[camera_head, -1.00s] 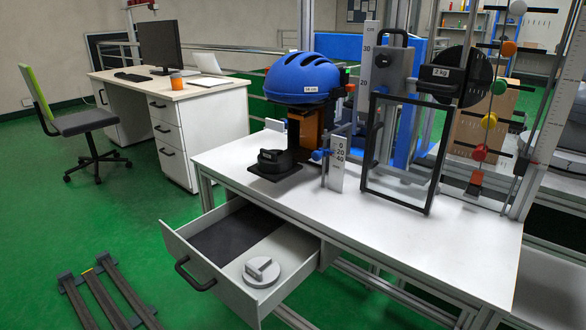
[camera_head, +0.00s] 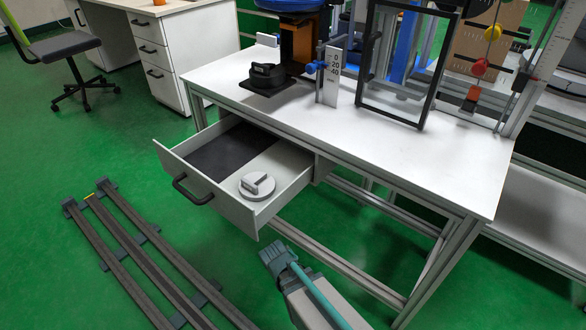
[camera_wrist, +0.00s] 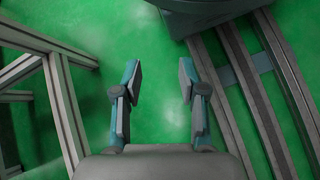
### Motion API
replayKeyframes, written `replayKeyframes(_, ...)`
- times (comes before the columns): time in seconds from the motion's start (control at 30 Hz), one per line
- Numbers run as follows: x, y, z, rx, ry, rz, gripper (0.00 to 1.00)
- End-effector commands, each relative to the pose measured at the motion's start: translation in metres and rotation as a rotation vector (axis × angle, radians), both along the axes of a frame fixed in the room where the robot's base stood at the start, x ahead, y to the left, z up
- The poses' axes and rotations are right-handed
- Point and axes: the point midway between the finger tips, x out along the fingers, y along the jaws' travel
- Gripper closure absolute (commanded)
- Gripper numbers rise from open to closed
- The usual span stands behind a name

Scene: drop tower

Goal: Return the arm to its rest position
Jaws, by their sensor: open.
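My gripper (camera_wrist: 160,72) shows in the wrist view with its two fingers apart. Nothing is between them, only green floor behind. In the head view, a grey and teal part of my arm (camera_head: 318,300) is at the bottom, in front of the table and below the open drawer. I cannot make out the fingers there.
The white table (camera_head: 420,160) stands on metal legs. Its drawer (camera_head: 225,205) is pulled out and holds a grey round piece with a handle (camera_head: 258,186). Floor rails (camera_head: 150,255) run at lower left, and also on the right in the wrist view (camera_wrist: 250,85). Green floor lies between.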

Motion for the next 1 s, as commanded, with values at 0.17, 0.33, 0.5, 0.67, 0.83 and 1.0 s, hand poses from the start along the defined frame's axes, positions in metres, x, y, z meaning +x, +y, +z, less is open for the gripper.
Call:
replayKeyframes(0.17, -0.018, -0.029, -0.005, 0.065, 0.086, -0.178, 0.59)
replayKeyframes(0.33, -0.030, -0.054, -0.009, 0.111, 0.136, -0.329, 0.59)
replayKeyframes(0.5, -0.038, -0.080, -0.013, 0.124, 0.156, -0.447, 0.59)
replayKeyframes(0.67, -0.042, -0.100, -0.016, 0.124, 0.165, -0.527, 0.59)
replayKeyframes(0.83, -0.044, -0.115, -0.010, 0.129, 0.162, -0.588, 0.59)
replayKeyframes(1.0, -0.049, -0.113, 0.004, 0.139, 0.136, -0.580, 0.59)
